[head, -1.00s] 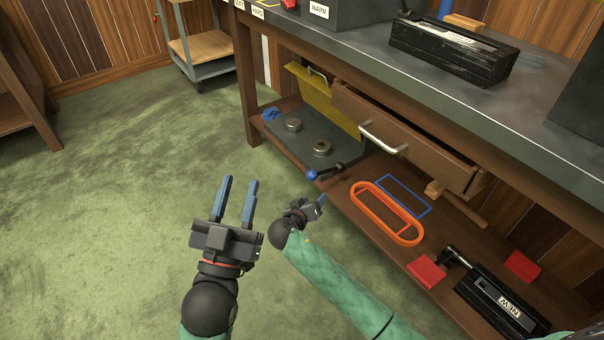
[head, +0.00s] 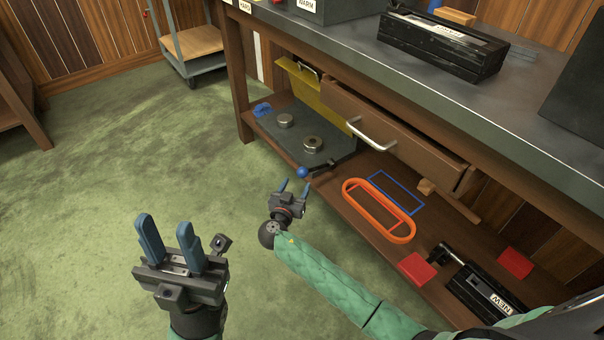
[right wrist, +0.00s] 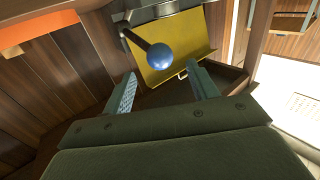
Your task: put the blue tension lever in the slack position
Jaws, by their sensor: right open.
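The blue tension lever shows as a blue ball (head: 302,172) on a dark rod, at the front edge of a grey plate (head: 345,151) on the bench's lower shelf. In the right wrist view the blue ball (right wrist: 159,55) is ahead of and between the fingers, seemingly beyond their tips. My right gripper (head: 294,187) is open and empty, just below the ball in the head view and apart from it. My left gripper (head: 168,238) is open and empty over the green floor, at the lower left.
Two metal pulleys (head: 312,144) sit on the grey plate, with a yellow panel (head: 300,80) behind. An orange belt (head: 378,210), a blue outline, red blocks (head: 417,269) and a black NEW unit lie on the shelf. A drawer (head: 395,130) juts out above. The floor is clear.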

